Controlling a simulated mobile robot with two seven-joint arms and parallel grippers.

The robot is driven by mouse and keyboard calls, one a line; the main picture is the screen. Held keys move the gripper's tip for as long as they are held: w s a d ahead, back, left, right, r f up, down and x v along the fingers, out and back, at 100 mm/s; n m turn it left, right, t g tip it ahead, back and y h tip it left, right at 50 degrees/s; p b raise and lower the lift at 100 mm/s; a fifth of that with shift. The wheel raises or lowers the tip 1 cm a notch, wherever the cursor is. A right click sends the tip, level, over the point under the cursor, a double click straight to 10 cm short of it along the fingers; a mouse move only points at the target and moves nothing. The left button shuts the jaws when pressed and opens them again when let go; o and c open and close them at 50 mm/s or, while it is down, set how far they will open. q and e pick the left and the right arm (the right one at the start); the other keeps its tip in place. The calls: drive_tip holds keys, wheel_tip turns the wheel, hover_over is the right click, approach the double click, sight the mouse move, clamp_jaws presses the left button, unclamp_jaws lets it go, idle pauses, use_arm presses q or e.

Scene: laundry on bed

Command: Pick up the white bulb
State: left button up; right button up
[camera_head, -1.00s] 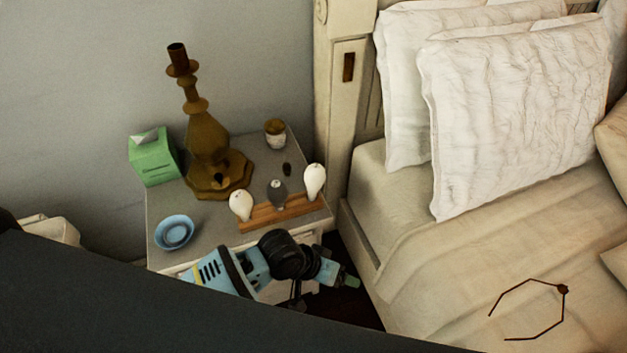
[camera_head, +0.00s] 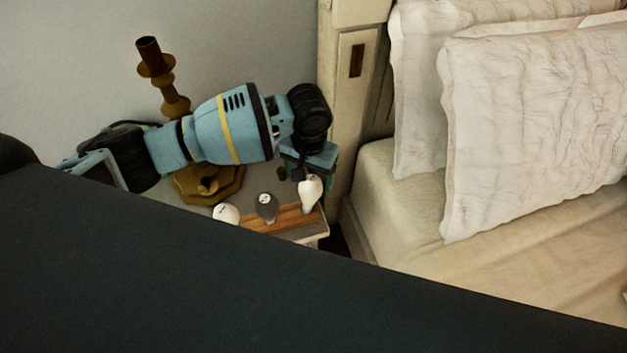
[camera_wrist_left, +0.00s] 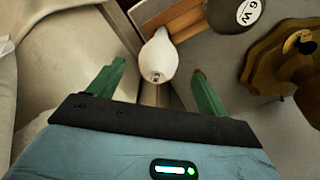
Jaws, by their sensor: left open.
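A white bulb (camera_head: 311,193) stands at the right end of a wooden holder (camera_head: 290,219) on the nightstand; in the left wrist view this bulb (camera_wrist_left: 159,55) shows between my fingers. A grey bulb (camera_head: 266,208) is in the middle of the holder. A second white bulb (camera_head: 226,213) is at the left end, partly hidden. My left gripper (camera_head: 307,170) is open, pointing down at the right white bulb; its green fingers also show in the left wrist view (camera_wrist_left: 159,72), one on each side of the bulb. My right gripper is out of view.
A brown lamp base (camera_head: 208,186) stands behind the holder, close to my left forearm. The bed frame (camera_head: 350,110) and mattress (camera_head: 390,200) are just right of the nightstand (camera_head: 302,237). A large dark part covers the lower foreground.

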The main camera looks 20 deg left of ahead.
sight(310, 193)
use_arm(q)
drive_tip(key=shift+s+f, duration=0.1)
drive_tip(key=shift+f, duration=0.75)
drive_tip(key=shift+f+b, duration=0.45)
drive_tip(key=shift+f, duration=2.65)
drive_tip(key=c, duration=1.1)
